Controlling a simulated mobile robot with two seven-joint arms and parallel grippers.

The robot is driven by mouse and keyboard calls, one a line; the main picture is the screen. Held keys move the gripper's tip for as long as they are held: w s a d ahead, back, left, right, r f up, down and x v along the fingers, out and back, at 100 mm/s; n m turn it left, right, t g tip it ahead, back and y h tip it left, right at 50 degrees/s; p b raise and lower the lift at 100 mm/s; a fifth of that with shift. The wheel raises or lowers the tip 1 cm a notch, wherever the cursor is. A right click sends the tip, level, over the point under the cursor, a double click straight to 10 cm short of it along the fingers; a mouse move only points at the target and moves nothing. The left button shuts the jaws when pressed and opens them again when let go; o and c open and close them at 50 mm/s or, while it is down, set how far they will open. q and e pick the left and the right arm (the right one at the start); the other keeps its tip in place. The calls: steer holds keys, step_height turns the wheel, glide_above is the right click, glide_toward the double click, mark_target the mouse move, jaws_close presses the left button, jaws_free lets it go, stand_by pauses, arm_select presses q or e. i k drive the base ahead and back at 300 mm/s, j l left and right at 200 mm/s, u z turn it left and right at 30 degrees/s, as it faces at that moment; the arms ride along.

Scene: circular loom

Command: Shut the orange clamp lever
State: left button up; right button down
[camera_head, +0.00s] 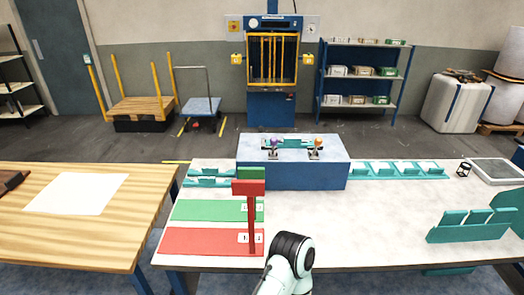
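The orange clamp lever (318,142) stands at the right on top of the blue block (292,177), at the back of the white table. Its orange knob sits above a small metal clamp base, and it looks upright; I cannot tell exactly how far it is tilted. A second clamp lever with a purple knob (273,142) stands to its left. A teal piece lies between and behind the two levers. Neither of my grippers is in view. Only a white and black link of one of my arms shows at the bottom centre, well in front of the block.
A red T-shaped post (249,188) stands left of the block, by the green mat (215,211) and red mat (205,242). Teal racks (474,225) stand at right and behind. The white table (350,230) is clear in front of the block. A wooden table (120,235) is at left.

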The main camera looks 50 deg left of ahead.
mark_target(319, 141)
steer(key=u, duration=1.75)
